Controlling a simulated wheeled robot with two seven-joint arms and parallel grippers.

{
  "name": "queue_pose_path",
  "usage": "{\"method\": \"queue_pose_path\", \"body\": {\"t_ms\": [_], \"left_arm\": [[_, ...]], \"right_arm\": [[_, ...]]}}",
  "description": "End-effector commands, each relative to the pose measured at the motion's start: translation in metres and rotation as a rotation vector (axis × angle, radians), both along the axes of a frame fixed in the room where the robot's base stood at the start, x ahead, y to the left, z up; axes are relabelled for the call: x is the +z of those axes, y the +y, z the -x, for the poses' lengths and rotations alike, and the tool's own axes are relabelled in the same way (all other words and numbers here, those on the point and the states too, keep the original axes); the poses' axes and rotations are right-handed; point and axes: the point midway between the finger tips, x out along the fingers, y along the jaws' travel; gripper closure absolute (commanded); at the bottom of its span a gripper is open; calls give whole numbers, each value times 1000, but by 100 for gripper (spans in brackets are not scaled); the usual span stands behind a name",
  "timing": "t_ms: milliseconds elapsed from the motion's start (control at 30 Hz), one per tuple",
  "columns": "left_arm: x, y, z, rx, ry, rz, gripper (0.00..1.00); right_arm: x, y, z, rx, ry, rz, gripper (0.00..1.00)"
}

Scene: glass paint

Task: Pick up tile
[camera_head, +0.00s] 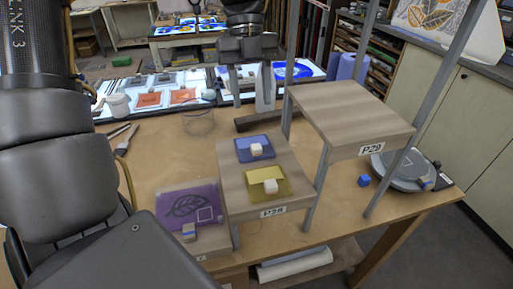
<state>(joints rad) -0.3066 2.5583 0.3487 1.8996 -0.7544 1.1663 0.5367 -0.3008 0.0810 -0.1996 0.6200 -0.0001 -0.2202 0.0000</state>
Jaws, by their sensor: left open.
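A blue glass tile (243,155) and a yellow glass tile (256,190) lie on the wooden step labelled P28 (231,202), each with a pale block on it. A purple tile (175,203) with a leaf drawing lies lower to the left, with a grey-blue block at its front edge. Which tile the task means cannot be told.
A higher empty wooden step labelled P29 (345,108) on grey posts stands to the right. A round grey device (402,168) and a small blue cube (364,181) sit on the table. A clear glass (198,122) and a white cup (118,105) stand behind at left.

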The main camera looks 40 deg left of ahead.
Motion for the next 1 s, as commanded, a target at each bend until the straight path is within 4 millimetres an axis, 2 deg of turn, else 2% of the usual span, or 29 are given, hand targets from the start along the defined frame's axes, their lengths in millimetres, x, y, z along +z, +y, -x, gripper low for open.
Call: {"method": "queue_pose_path", "body": {"t_ms": [100,233,567,800,1000], "left_arm": [[-20,-6,5,-3,3,2,55],[-35,-11,8,-3,1,3,55],[-48,-15,11,-2,0,4,55],[-81,-22,19,-3,1,4,55],[-93,-26,21,0,-3,4,55]], "right_arm": [[-5,0,0,0,0,0,64],[0,0,-1,0,-1,0,64],[5,2,-1,0,-1,-1,64],[20,2,-1,0,-2,-2,64],[21,2,-1,0,-2,-2,64]]}}
